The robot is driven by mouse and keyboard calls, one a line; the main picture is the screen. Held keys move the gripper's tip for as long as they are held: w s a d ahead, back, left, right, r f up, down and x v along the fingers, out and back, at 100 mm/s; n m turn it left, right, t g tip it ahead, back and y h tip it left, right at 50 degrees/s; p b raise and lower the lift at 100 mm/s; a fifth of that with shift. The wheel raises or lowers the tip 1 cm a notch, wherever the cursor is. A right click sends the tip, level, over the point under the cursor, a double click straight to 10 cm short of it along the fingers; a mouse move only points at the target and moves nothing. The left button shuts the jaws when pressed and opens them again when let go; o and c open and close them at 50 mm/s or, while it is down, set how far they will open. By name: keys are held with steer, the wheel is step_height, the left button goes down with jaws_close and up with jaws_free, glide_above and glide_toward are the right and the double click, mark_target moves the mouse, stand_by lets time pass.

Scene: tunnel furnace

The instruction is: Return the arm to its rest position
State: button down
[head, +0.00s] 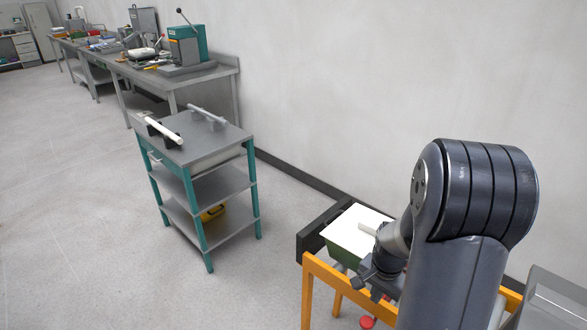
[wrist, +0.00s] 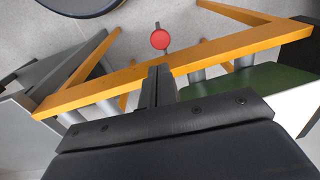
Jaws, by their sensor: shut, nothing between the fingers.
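My gripper (wrist: 158,72) shows in the wrist view with its two dark fingers together and nothing between them. It points over the orange frame (wrist: 85,92), towards a red round knob (wrist: 160,39). In the head view my arm rises large at the right and bends down, with the wrist over the orange frame (head: 322,271). The fingertips are hard to make out there. A green box (head: 343,255) with a white top stands just left of and behind my wrist. The same green box (wrist: 248,86) is right of the fingers in the wrist view.
A grey and teal trolley (head: 209,151) with a white bar (head: 164,131) on top stands left of centre. Workbenches (head: 172,82) with tools line the wall behind. A grey unit (head: 556,296) is at the bottom right. The floor at left is clear.

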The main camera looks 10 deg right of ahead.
mark_target(367, 322)
steer(key=f+b, duration=0.2)
steer(key=f, duration=0.9)
steer(key=shift+w+f, duration=0.2)
